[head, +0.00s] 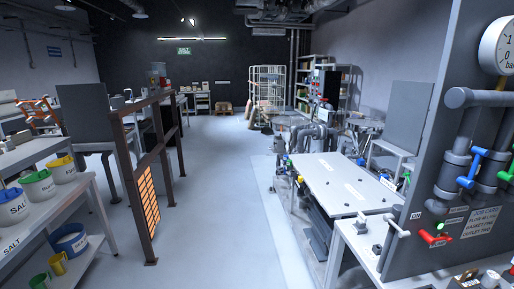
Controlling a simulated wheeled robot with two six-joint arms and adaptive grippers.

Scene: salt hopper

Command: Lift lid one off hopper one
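Neither of my grippers shows in the head view. I cannot pick out hopper one or lid one with certainty, as no readable label names them. A wide, flat, pale top (318,188) with small white labels lies right of centre, among pipes and valves. It lies level, and its labels are too small to read. Buckets marked SALT, one with a blue rim (13,205), one with a green rim (38,186) and one with a yellow rim (62,170), stand on a bench at the left.
A grey panel (462,150) with a gauge, pipes and coloured valve handles stands close at the right. A brown frame with an orange grille (149,200) stands left of centre. The grey floor aisle (225,200) between is clear. A white-framed cage (268,85) stands far back.

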